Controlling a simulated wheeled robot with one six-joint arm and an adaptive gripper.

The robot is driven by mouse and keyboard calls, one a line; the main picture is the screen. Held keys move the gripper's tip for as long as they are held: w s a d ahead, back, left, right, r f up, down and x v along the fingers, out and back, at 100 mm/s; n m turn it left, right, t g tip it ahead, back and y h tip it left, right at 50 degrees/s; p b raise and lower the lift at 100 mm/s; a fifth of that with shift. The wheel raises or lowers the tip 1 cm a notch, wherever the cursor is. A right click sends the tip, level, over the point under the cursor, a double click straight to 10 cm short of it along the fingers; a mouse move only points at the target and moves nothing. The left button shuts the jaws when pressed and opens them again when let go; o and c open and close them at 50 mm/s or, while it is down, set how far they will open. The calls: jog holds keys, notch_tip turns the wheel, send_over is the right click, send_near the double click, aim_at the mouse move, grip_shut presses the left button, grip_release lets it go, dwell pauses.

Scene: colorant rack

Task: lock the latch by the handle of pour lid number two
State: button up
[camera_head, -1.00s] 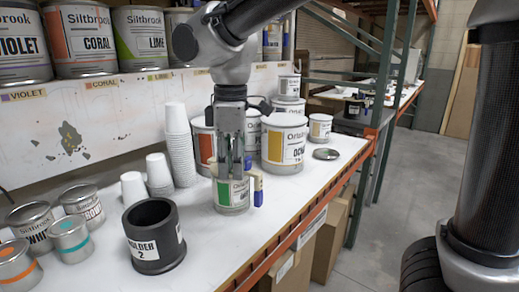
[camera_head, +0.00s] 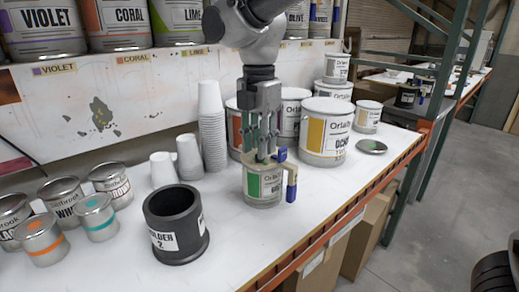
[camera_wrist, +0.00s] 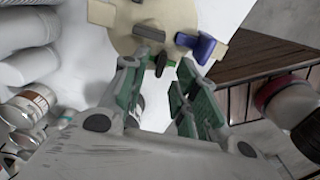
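A cream pour lid (camera_wrist: 125,40) sits on a small can with a green label (camera_head: 262,186), upright on the bench. The lid has a blue-tipped latch handle (camera_head: 291,188) on its right side; in the wrist view a blue part (camera_wrist: 200,46) shows at the lid's edge. My gripper (camera_head: 266,150) points down just over the lid. In the wrist view its green-padded fingers (camera_wrist: 157,75) are apart with nothing clearly held between them. Contact with the lid cannot be told. No number is readable on the lid.
A black holder marked 2 (camera_head: 176,226) stands front left of the can. Stacked white cups (camera_head: 211,125) stand behind left, larger cans such as the yellow-labelled one (camera_head: 327,133) behind right. A loose round lid (camera_head: 372,147) lies near the orange bench edge. Small cans fill the left.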

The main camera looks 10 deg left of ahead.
jog(key=shift+f, duration=1.05)
grip_shut()
